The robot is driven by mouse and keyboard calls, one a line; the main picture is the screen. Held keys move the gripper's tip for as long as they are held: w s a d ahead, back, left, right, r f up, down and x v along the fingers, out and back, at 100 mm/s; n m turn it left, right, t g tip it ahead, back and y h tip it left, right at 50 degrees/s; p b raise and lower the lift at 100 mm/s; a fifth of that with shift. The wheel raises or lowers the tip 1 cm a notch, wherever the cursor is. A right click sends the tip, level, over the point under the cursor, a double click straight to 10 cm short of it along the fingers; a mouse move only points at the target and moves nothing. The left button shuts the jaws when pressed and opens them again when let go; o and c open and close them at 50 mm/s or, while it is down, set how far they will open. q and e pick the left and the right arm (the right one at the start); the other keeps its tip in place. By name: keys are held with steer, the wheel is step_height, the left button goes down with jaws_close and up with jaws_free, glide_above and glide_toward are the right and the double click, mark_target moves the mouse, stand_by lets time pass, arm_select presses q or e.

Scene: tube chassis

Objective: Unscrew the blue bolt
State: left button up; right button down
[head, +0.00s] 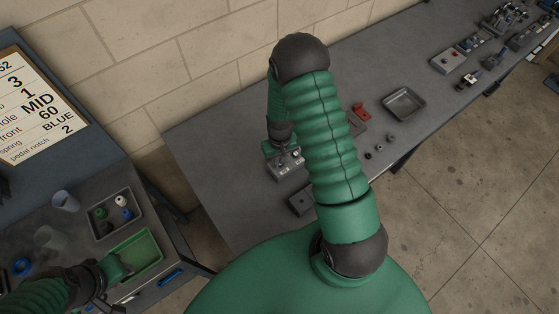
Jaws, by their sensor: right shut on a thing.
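My right arm arches over the grey bench and comes down behind its own ribbed section. Its gripper (283,151) is at a small light-grey block (288,168) with knobs or bolt heads on top. It is shut on a small part there, which the fingers hide. I cannot make out a blue bolt head at this block. My left gripper (126,268) is low on the left, over the green tray (147,250). It is too small and dark to tell whether it is open.
A grey tray (120,213) holds white, green, blue and black pieces. Two cups (65,201) and a blue ring (21,266) stand near it. On the bench are a red part (361,111), an empty metal tray (404,103) and small dark pieces (379,148). More fixtures (447,61) stand far right.

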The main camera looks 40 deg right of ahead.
steer(key=n, duration=0.4)
steer(key=shift+w+d+r+n, duration=0.15)
steer(key=shift+w+d+n, duration=0.1)
steer(key=shift+w+n, duration=0.05)
steer(key=n+p, duration=0.1)
steer(key=n, duration=0.3)
steer(key=shift+r, duration=0.15)
steer(key=shift+n, duration=0.5)
steer(key=n+p, duration=0.1)
steer(key=n, duration=0.2)
steer(key=shift+r, duration=0.15)
steer(key=shift+n+p, duration=0.3)
steer(key=shift+n, duration=0.6)
steer(key=shift+f, duration=0.25)
steer(key=c, duration=1.6)
jaws_free()
steer(key=shift+d+f, duration=0.2)
steer(key=shift+s+a, duration=0.4)
steer(key=shift+a, duration=0.3)
